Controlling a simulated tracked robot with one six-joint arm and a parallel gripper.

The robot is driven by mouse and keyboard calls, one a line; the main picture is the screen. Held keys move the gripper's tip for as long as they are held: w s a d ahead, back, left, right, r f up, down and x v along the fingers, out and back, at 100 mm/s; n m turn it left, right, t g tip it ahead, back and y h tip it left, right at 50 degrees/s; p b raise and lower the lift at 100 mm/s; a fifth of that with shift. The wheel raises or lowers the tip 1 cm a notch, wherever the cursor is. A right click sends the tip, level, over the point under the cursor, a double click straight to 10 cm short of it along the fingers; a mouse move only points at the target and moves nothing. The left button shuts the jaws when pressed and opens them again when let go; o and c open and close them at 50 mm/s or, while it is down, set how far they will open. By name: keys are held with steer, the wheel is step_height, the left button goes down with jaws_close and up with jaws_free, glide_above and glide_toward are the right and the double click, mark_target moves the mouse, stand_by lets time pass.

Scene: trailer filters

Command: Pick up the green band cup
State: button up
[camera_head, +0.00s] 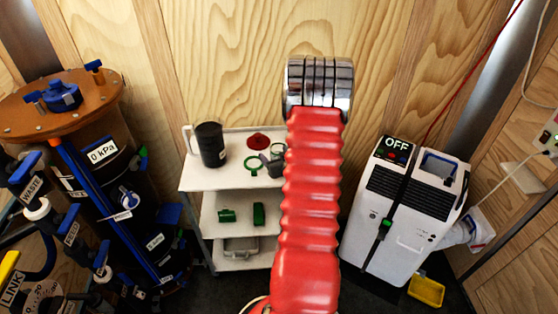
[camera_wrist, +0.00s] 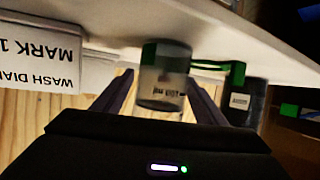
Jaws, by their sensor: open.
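In the wrist view, a see-through greyish cup with a dark green band (camera_wrist: 163,76) is between the two dark fingers of my gripper (camera_wrist: 160,80). The picture looks upside down, with the pale surface above the cup. Small dark lettering shows on the cup's side. The fingers are apart, one on each side of the cup, and I see no clear grip on it.
A green looped piece (camera_wrist: 228,68) and a dark labelled container (camera_wrist: 245,100) are right of the cup. The head view shows a white cart (camera_head: 232,180), a black canister (camera_head: 210,144), a white machine (camera_head: 405,210) and a tank (camera_head: 100,150).

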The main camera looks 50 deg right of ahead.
steer(key=shift+c, duration=0.2)
steer(key=c, duration=1.2)
steer(key=shift+r, duration=0.25)
step_height(320, 180, up, 9)
steer(key=shift+r, duration=0.2)
stand_by(0.7)
stand_by(0.7)
